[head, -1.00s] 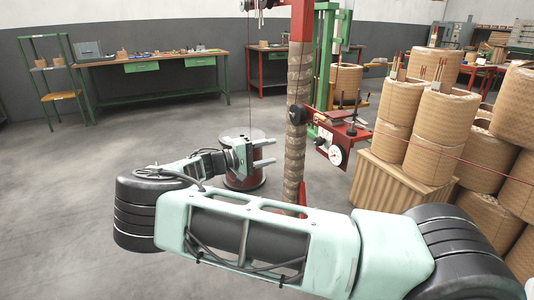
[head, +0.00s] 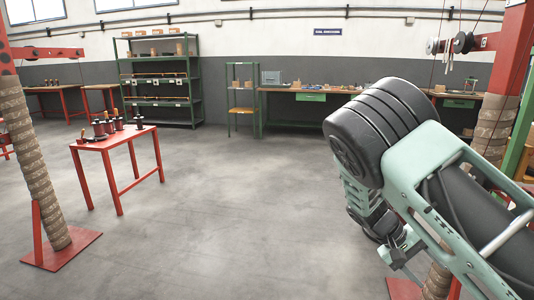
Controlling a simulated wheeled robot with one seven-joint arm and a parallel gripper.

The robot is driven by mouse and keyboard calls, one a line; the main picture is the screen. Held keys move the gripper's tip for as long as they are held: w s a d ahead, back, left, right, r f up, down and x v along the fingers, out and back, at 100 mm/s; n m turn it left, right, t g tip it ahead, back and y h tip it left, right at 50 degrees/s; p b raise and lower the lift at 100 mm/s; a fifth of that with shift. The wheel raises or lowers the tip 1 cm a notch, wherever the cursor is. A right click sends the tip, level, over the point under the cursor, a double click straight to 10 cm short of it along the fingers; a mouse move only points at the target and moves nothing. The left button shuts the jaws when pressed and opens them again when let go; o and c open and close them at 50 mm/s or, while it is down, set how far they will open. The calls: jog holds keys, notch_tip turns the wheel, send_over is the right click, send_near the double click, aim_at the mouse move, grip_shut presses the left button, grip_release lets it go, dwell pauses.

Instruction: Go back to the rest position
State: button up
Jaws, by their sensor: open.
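My arm fills the right side of the head view, with its black ringed elbow raised and its pale green forearm reaching to the lower right. My gripper (head: 404,262) hangs low behind the forearm, pointing downward. It is open, and I see nothing between its fingers. Part of it is hidden by my own arm. It is close in the picture to a red post wrapped in brown material (head: 494,127); I cannot tell the gap between them.
A red table (head: 108,141) with several spools stands at the left, near another wrapped post (head: 40,165) on a red base plate. A green shelf (head: 158,82) and a workbench (head: 318,93) line the back wall. The middle floor is clear.

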jog(key=s+a+r+n+t+y, duration=0.1)
jog(key=s+a+r+n+y, duration=0.25)
jog(key=a, duration=0.55)
jog(key=s+a+r+n+t+y, duration=0.15)
jog(key=s+a+y, duration=0.25)
jog(key=s+a, duration=0.4)
jog(key=s+a+r+n+t+y, duration=0.1)
jog(key=s+a+r+n, duration=0.1)
jog(key=s+a+r, duration=0.35)
jog(key=s+a+r+n+t+y, duration=0.1)
jog(key=s+a+r+n, duration=0.15)
jog(key=s, duration=0.55)
notch_tip(320, 180, up, 16)
jog(key=p, duration=1.6)
jog(key=shift+w+r+m, duration=0.15)
jog(key=shift+m, duration=0.3)
jog(key=shift+c, duration=0.3)
